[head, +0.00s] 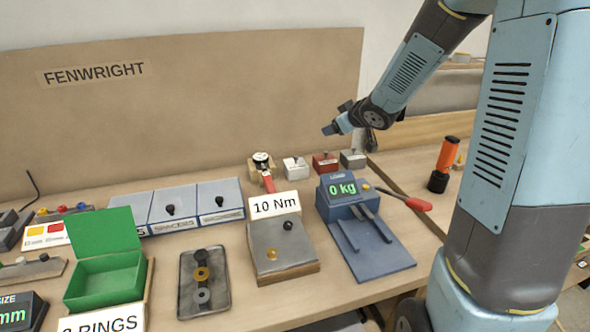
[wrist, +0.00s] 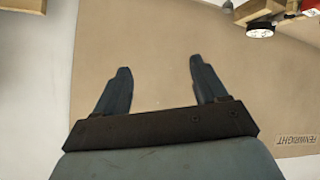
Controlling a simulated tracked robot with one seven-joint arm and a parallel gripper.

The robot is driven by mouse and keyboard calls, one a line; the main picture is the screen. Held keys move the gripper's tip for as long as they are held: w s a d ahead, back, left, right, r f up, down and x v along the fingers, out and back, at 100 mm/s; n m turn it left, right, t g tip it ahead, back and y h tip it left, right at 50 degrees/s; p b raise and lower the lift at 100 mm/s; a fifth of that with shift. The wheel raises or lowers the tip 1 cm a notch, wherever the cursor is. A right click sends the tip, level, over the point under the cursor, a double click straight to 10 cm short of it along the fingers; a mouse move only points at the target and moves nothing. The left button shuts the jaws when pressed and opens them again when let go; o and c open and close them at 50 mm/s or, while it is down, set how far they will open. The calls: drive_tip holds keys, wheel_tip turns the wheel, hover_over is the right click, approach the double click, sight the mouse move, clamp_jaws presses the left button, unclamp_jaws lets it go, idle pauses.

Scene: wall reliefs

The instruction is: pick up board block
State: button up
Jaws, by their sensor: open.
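No thing in view is labelled as the board block, and I cannot tell which one it is. Candidates are a wooden block with a grey top plate (head: 283,250) at the front centre, and small knobbed blocks at the back: a white one (head: 296,168), a red one (head: 325,164) and a grey one (head: 353,159). My gripper (head: 334,127) is in the air above the back of the bench, over these small blocks. In the wrist view my gripper (wrist: 160,67) is open, with nothing between its fingers.
A green open box (head: 105,278), a dark tray with rings (head: 204,282), lidded compartments (head: 172,205) and a blue scale reading 0 kg (head: 365,245) crowd the bench. A FENWRIGHT board (head: 180,110) stands behind.

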drive_tip(key=w+a+f+n+g+y, duration=0.1)
drive_tip(key=w+a+f+n+y, duration=0.1)
drive_tip(key=a+f+y, duration=0.3)
drive_tip(key=n+g+y, duration=0.1)
drive_tip(key=g+y, duration=0.1)
drive_tip(key=y, duration=0.1)
approach(291, 162)
drive_tip(key=shift+w+a+r, duration=0.3)
drive_tip(key=shift+w+a, duration=0.1)
drive_tip(key=shift+a, duration=0.15)
drive_tip(key=shift+w+a+r, duration=0.35)
drive_tip(key=shift+a, duration=0.25)
drive_tip(key=shift+f+x, duration=0.2)
drive_tip(key=shift+x, duration=1.6)
drive_tip(key=shift+f+x, duration=0.15)
drive_tip(key=shift+x, duration=1.7)
drive_tip(key=shift+d, duration=0.15)
